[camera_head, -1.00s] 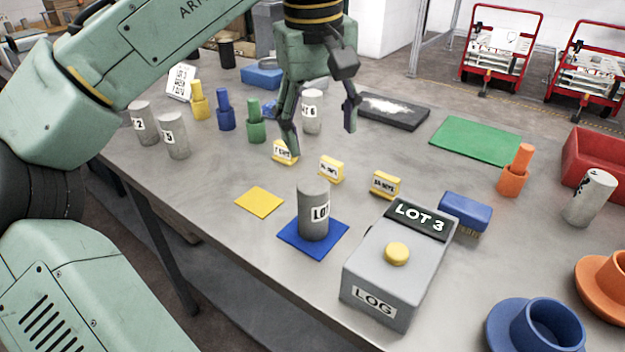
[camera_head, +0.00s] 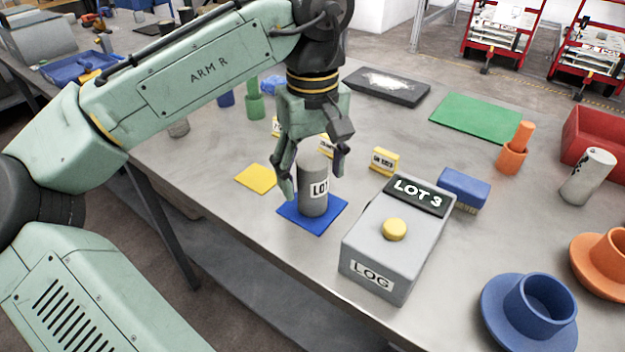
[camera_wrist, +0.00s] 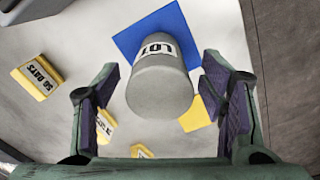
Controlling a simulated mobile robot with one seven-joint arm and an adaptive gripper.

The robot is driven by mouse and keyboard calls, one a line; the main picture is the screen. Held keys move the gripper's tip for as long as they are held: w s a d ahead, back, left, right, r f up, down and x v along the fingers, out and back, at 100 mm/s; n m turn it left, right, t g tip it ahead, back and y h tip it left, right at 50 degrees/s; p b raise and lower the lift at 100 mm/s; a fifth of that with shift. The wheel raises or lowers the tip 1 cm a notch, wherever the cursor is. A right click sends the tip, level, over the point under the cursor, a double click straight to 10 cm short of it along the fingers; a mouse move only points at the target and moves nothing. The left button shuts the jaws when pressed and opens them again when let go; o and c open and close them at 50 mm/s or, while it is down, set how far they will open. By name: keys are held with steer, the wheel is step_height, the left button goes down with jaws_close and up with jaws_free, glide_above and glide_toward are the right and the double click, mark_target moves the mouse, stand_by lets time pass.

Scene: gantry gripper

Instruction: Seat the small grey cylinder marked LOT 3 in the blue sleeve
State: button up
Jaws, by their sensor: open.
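A grey cylinder (camera_head: 314,200) stands upright on a blue square mat (camera_head: 292,220). Its label reads "LOT"; the rest is turned out of view. My gripper (camera_head: 311,180) is over it with its fingers apart, one on each side of its upper part. In the wrist view the cylinder (camera_wrist: 160,90) lies between the open finger pads, with gaps on both sides. The blue sleeve (camera_head: 546,303), a round cup with a wide flange, stands empty at the front right.
A grey box (camera_head: 385,262) with a yellow button, labelled LOG and showing LOT 3, stands between the cylinder and the sleeve. An orange sleeve (camera_head: 608,262) and a white-labelled cylinder (camera_head: 588,178) stand at the right.

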steer(key=shift+f, duration=0.1)
jaws_close()
stand_by(0.8)
